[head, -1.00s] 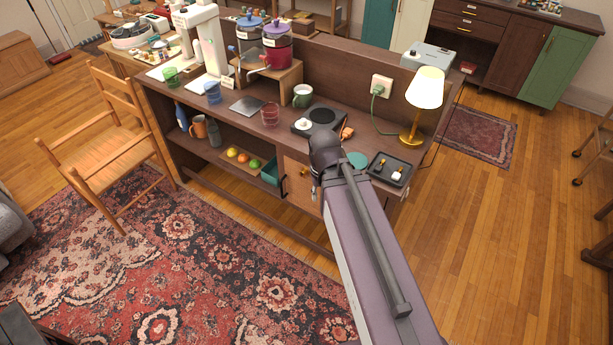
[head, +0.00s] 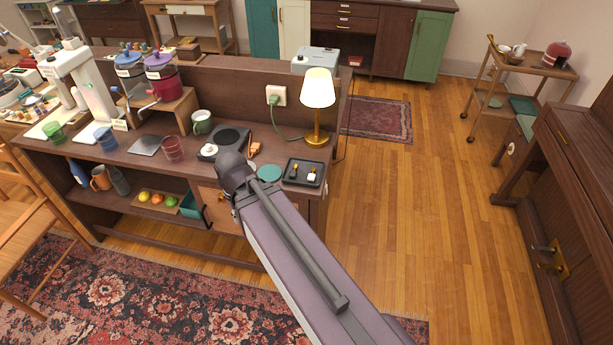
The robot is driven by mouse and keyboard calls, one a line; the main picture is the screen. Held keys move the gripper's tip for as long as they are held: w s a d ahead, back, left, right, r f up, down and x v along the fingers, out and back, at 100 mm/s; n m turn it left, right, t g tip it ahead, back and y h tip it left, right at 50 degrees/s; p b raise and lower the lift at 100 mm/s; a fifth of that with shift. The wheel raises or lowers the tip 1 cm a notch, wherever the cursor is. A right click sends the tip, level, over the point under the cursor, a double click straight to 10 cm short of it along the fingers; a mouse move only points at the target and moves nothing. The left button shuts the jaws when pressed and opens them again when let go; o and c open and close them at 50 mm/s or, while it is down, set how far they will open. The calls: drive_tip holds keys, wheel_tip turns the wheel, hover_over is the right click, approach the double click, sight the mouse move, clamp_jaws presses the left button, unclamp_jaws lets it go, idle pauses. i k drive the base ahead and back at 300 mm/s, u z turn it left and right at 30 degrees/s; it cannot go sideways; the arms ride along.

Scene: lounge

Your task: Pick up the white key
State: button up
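A small white piece (head: 312,177), possibly the white key, lies in a black tray (head: 291,181) at the right end of the dark wooden counter. It is too small for its shape to be clear. A small yellow-gold piece (head: 296,168) lies beside it in the tray. My arm reaches up from the bottom of the head view, and its dark rounded joint is left of the tray, in front of the counter. My gripper does not show; its fingers are hidden or out of view.
A lit lamp (head: 318,92) stands behind the tray. A teal disc (head: 269,173) lies left of the tray. Wooden floor (head: 420,220) is clear to the right.

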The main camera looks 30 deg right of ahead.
sight(312, 178)
drive_tip(key=z, duration=1.2)
drive_tip(key=k, duration=0.5)
drive_tip(key=u, duration=0.3)
